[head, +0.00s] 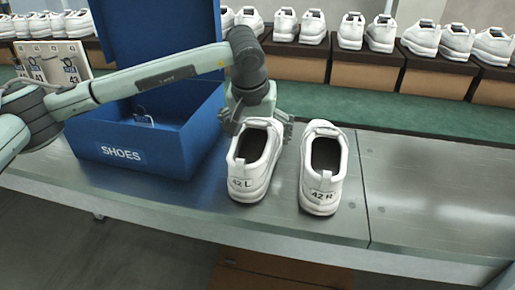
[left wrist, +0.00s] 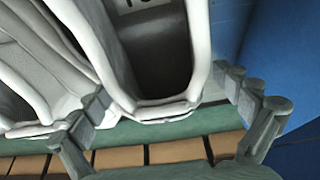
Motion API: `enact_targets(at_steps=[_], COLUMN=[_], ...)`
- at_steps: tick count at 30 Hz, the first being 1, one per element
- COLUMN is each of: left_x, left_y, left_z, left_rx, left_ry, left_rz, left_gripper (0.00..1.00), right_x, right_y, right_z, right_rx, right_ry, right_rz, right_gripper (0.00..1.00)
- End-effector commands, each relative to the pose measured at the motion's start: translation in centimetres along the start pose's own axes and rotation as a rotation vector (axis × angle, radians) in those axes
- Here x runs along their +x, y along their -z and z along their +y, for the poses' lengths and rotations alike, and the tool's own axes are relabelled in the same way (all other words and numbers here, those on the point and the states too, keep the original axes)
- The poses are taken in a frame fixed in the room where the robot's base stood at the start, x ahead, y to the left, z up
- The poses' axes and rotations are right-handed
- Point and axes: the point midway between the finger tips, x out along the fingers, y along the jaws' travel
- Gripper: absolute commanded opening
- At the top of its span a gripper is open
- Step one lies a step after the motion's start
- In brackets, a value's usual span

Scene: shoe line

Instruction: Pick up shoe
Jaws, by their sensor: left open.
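A white shoe marked 42 L (head: 238,181) stands upright on the metal table, its heel toward me. A matching shoe marked 42 R (head: 318,199) stands just to its right. My left gripper (head: 260,121) is at the far, toe end of the 42 L shoe. It is open, with one finger on each side of the shoe. In the left wrist view the shoe (left wrist: 204,45) lies between the open fingers (left wrist: 166,92); whether they touch it I cannot tell. My right gripper is in neither view.
An open blue box labelled SHOES (head: 122,153) stands left of the shoes, close to my gripper, with its lid raised behind. Number cards (head: 55,62) stand at the far left. A back row holds several white shoes on boxes (head: 360,68). The metal table is clear on the right (head: 440,190).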

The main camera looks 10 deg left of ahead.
Motion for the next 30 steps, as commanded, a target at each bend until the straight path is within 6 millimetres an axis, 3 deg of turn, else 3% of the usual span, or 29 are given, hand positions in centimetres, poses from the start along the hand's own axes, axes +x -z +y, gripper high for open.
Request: enact_targets(at_steps=[9, 23, 30], left_x=[0.58, 0.55, 0.38], left_y=[-0.01, -0.01, 0.12], left_z=[0.04, 0.04, 0.06], left_rx=[0.001, 0.001, 0.001], left_ry=[-0.001, -0.001, -0.002], left_rz=[0.000, 0.000, 0.003], left_gripper=[0.99, 0.42, 0.40], right_x=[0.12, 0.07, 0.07], right_y=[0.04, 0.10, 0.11], right_z=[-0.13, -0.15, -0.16], right_rx=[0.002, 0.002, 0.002], right_ry=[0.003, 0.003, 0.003], right_rz=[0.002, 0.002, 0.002], right_gripper=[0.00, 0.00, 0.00])
